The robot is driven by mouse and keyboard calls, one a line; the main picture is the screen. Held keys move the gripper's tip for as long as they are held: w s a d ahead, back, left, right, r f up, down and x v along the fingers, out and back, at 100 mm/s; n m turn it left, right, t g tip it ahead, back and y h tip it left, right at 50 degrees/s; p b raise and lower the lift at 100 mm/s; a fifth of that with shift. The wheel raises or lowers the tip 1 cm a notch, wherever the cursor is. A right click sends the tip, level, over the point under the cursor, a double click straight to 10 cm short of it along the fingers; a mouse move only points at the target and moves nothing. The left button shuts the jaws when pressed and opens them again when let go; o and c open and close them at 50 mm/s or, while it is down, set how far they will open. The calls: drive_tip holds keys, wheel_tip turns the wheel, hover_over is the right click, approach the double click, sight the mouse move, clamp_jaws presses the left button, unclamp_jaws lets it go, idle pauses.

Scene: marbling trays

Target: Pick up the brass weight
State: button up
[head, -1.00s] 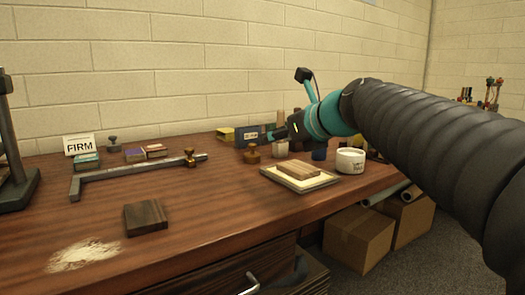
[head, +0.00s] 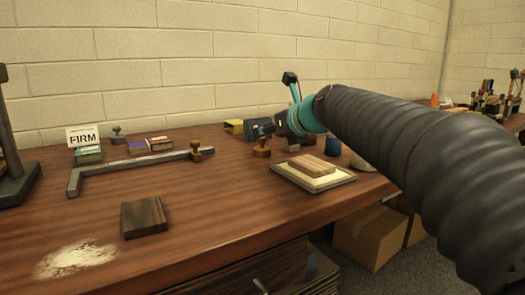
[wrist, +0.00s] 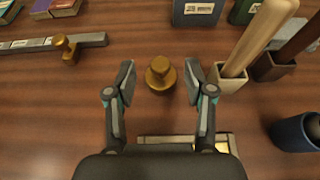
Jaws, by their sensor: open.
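The brass weight (wrist: 160,74) is a round, knobbed piece standing on the wooden table. In the wrist view it lies between the two spread fingers of my gripper (wrist: 160,80), with a gap on each side. My gripper is open and empty. In the head view the brass weight (head: 262,149) stands near the back of the table, left of the framed tray. My gripper (head: 264,131) is just above it there, its fingers small and partly unclear.
A metal bar (head: 130,167) with a brass knob (head: 196,150) lies to the left. A framed tray (head: 330,185) carrying a wooden block (head: 312,165) is to the right. In the wrist view, holders with wooden handles (wrist: 229,78) and a dark blue cup (wrist: 295,133) stand right of my gripper.

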sight(264, 138)
drive_tip(key=w+a+f, duration=0.2)
drive_tip(key=shift+w+f+b, duration=0.3)
drive_tip(key=shift+w+f, duration=0.1)
drive_tip(key=shift+w+a+f, duration=0.1)
drive_tip(key=shift+w+a, duration=0.1)
drive_tip(key=shift+w, duration=0.15)
clamp_jaws()
